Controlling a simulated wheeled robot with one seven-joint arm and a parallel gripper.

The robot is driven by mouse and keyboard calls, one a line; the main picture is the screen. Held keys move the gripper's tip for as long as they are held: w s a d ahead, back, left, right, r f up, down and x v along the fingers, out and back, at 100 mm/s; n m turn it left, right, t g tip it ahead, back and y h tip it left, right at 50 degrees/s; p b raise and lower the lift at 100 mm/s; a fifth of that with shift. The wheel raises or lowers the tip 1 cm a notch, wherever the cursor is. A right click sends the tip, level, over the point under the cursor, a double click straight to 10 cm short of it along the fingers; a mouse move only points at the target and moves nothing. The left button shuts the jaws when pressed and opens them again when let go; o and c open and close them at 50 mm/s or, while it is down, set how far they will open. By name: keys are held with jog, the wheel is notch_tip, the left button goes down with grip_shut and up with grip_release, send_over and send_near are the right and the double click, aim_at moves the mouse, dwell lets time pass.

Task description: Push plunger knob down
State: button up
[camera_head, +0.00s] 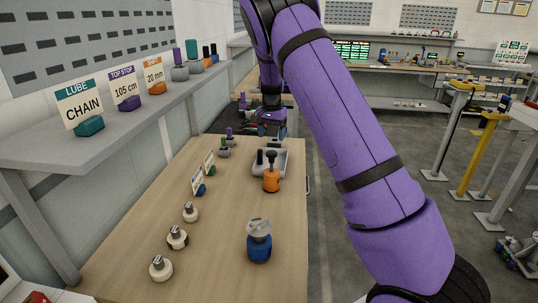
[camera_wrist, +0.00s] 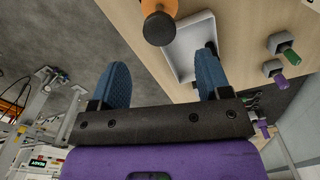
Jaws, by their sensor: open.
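An orange plunger body (camera_head: 271,183) stands upright on the wooden table, with a black plunger knob (camera_head: 271,155) raised above it on a stem. In the wrist view the dark knob (camera_wrist: 160,28) and part of the orange body (camera_wrist: 183,6) are at the top edge, seen beyond the fingertips. My gripper (camera_head: 271,131) is over the far end of the table, behind the plunger and apart from it. In the wrist view my gripper (camera_wrist: 164,74) has its two blue fingers spread wide, with nothing between them.
A grey tray (camera_head: 287,168) sits beside and behind the plunger. A blue container (camera_head: 259,248) with a grey top stands nearer, and several small pale knobbed pieces (camera_head: 177,238) line the left side. The near middle of the table (camera_head: 226,233) is clear.

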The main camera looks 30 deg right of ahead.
aim_at(272, 152)
notch_tip(272, 152, down, 9)
dwell(0.4)
